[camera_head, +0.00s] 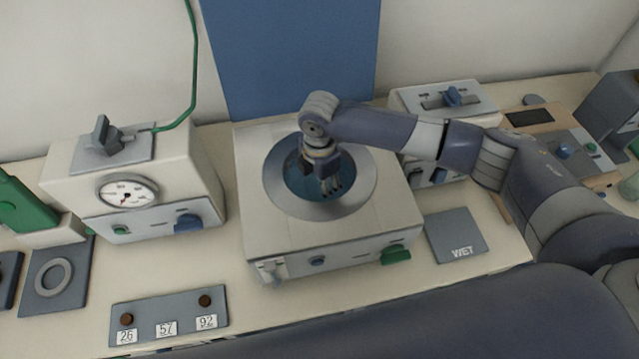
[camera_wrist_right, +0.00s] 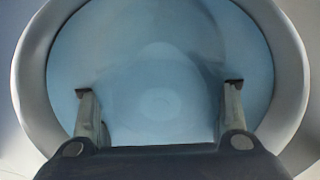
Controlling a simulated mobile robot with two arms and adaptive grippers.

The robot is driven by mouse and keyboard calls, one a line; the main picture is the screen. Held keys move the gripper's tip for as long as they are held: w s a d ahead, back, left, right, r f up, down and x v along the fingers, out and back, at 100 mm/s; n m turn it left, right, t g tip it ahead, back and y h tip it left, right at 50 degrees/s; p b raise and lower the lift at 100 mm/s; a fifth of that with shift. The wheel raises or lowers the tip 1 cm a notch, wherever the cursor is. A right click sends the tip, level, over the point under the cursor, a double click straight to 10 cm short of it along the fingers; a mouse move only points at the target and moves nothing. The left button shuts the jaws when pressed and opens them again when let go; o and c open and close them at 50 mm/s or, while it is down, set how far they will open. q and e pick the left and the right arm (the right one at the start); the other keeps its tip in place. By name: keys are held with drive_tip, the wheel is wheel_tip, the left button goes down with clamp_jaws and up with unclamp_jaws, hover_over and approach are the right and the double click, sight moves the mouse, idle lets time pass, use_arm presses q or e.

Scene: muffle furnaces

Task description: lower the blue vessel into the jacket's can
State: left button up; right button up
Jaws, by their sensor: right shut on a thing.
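The jacket (camera_head: 262,240) is a pale box on the bench with a wide grey ring (camera_head: 357,203) around its round can opening. The blue vessel (camera_head: 296,182) shows inside this ring in the head view. In the right wrist view the vessel (camera_wrist_right: 160,45) is a smooth pale blue round shape within the grey rim. My right gripper (camera_head: 331,185) points down over the opening and is shut on the vessel, with its fingers (camera_wrist_right: 159,90) spread apart on either side. I cannot tell how deep the vessel sits or whether it touches the can. My left gripper is out of view.
A box with a dial gauge (camera_head: 128,193) stands to the left and another control box (camera_head: 448,98) to the back right. A grey plate marked WET (camera_head: 456,236) lies right of the jacket. A numbered plate (camera_head: 168,314) lies in front. A blue panel (camera_head: 290,55) stands behind.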

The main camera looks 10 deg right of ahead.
drive_tip(key=shift+r, duration=0.1)
drive_tip(key=o, duration=1.4)
drive_tip(key=shift+o, duration=0.8)
drive_tip(key=shift+s, duration=0.1)
wheel_tip(320, 180, up, 12)
drive_tip(key=shift+r, duration=0.1)
